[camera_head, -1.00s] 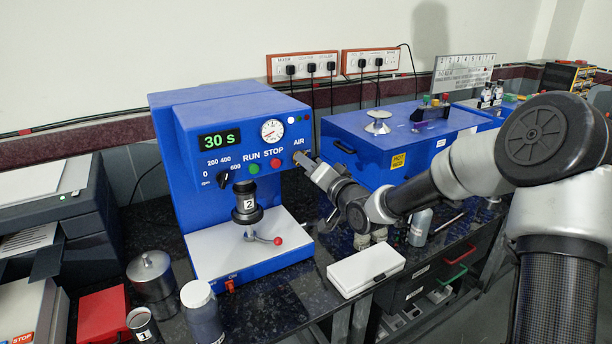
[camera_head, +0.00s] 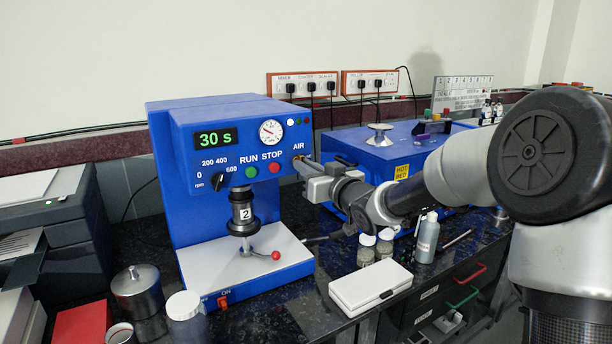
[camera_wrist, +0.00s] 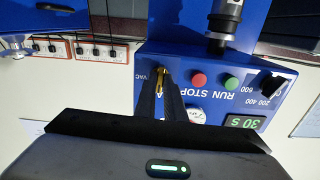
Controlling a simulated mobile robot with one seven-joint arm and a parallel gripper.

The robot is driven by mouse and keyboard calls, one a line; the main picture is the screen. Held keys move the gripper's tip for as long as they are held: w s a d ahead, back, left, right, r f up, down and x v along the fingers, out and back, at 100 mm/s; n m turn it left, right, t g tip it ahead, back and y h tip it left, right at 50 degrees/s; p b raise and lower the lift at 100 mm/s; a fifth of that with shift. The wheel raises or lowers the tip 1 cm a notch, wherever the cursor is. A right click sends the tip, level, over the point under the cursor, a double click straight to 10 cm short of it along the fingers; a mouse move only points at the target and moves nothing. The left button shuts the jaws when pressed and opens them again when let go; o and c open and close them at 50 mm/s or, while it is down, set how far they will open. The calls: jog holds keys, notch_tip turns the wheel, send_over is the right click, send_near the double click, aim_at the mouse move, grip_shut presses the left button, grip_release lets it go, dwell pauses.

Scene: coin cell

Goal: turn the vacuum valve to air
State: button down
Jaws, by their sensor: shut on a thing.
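The blue mixing machine (camera_head: 160,125) stands on the dark bench, with a green display reading 30 s and a round gauge (camera_head: 271,131). The small brass vacuum valve (camera_wrist: 163,78) is on its front panel, at the right end below the AIR label (camera_head: 298,146). In the wrist view, upside down, a VAC label (camera_wrist: 153,76) lies beside the valve. My gripper (camera_head: 299,163) reaches in from the right and is shut on the valve. In the wrist view my fingers (camera_wrist: 161,88) flank the brass part and hide much of it. The handle's exact angle cannot be told.
RUN (camera_head: 251,171) and STOP (camera_head: 274,167) buttons sit left of the valve. A black holder marked 2 (camera_head: 241,213) and a red-knobbed lever (camera_head: 276,255) are below. A blue hot bed box (camera_head: 360,150) stands close to the right. A white case (camera_head: 369,286) lies in front.

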jog(key=shift+n, duration=0.3)
dwell(0.4)
jog(key=c, duration=1.8)
grip_release()
jog(key=shift+c, duration=0.2)
jog(key=p+v, duration=0.1)
jog(key=v, duration=1.6)
jog(key=shift+s, duration=0.2)
jog(key=shift+d+f, duration=0.1)
jog(key=shift+d, duration=0.1)
